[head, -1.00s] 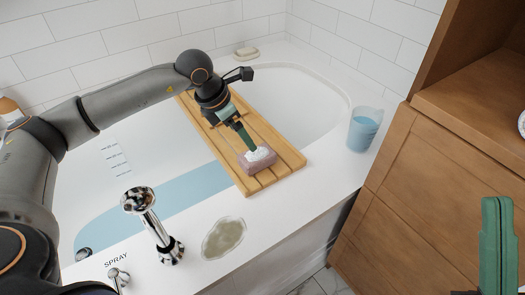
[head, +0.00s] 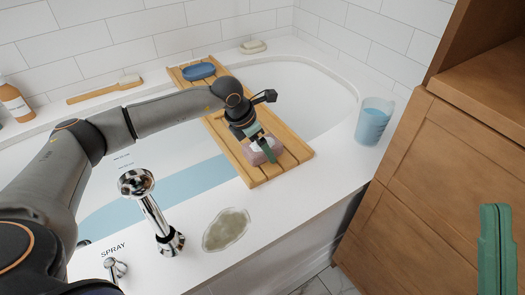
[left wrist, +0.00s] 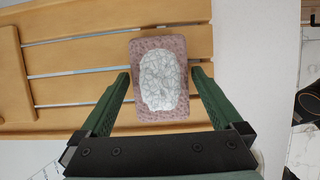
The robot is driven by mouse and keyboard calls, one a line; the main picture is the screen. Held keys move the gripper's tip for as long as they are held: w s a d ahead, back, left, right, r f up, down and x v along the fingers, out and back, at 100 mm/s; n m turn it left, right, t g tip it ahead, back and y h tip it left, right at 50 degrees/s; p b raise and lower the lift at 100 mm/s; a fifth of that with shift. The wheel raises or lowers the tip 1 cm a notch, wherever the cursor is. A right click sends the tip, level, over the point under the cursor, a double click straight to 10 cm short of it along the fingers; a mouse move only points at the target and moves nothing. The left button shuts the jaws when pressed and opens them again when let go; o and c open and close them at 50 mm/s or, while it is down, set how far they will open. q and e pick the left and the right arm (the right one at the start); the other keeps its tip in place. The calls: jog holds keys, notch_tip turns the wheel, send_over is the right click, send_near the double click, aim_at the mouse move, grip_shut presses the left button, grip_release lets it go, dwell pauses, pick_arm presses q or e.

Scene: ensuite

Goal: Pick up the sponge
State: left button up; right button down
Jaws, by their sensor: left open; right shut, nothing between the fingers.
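The sponge (head: 257,157) is a pinkish speckled block with white foam on top. It lies on the slatted wooden bath tray (head: 284,170). My left gripper (head: 262,155) is open and low over the tray at the sponge. In the left wrist view, the sponge (left wrist: 180,112) lies between the spread green fingers of the left gripper (left wrist: 161,74), with a gap visible on each side. In the head view the near finger covers part of the sponge. My right gripper (head: 495,215) is shut and empty, at the lower right, far from the sponge.
A blue oval object (head: 198,71) lies at the tray's far end. A cup of blue liquid (head: 373,122) stands on the tub's right rim. A chrome tap (head: 152,210) and a greenish puddle-like patch (head: 226,230) are in front. A wooden cabinet (head: 440,150) stands at right.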

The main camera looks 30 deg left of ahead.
pick_arm(q)
jog(key=shift+f, duration=0.25)
dwell(0.4)
jog(key=shift+c, duration=0.2)
pick_arm(e)
jog(key=shift+d, duration=0.1)
pick_arm(q)
jog(key=c, duration=1.1)
jog(key=shift+r, duration=0.15)
